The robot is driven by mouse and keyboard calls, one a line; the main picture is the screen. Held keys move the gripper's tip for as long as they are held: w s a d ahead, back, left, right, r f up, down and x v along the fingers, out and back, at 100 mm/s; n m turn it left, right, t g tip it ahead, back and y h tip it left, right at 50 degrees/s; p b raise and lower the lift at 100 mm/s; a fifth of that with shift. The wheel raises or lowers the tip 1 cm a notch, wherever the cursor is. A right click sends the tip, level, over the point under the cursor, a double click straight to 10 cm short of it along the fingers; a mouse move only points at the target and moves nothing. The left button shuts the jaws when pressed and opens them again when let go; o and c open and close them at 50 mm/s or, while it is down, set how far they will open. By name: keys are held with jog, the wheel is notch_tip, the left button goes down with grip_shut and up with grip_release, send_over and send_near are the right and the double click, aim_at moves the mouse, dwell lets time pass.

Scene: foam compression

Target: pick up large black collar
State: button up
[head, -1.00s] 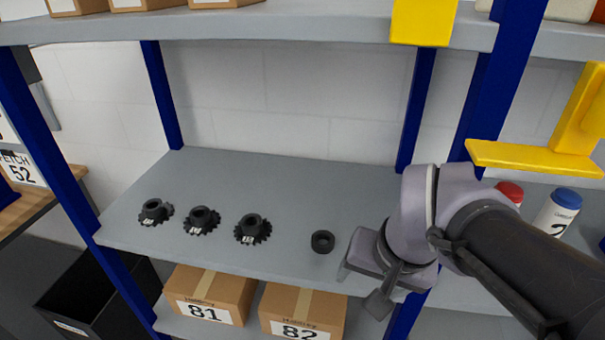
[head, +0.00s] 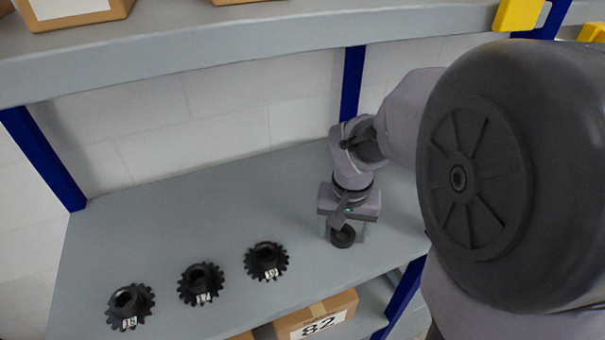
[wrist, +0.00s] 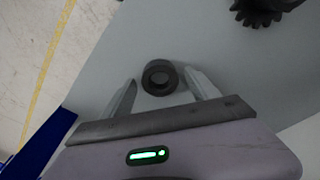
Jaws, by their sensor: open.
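The black collar (head: 343,237) is a small dark ring with a hole. It lies flat on the grey shelf (head: 160,225), right of the gears in the head view. In the wrist view the collar (wrist: 159,77) sits between and slightly beyond the tips of my open fingers. My gripper (head: 345,233) points down over the collar in the head view; it also shows in the wrist view (wrist: 160,80). Gaps show between the collar and both fingers in the wrist view. The jaws hold nothing.
Three black toothed gears stand in a row to the left: a near one (head: 130,306), a middle one (head: 201,283) and one closest to the collar (head: 266,261). A blue post (head: 352,85) rises behind my arm. A box marked 82 (head: 318,318) is below. An upper shelf (head: 200,45) hangs above.

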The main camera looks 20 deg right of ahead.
jog(key=c, duration=1.5)
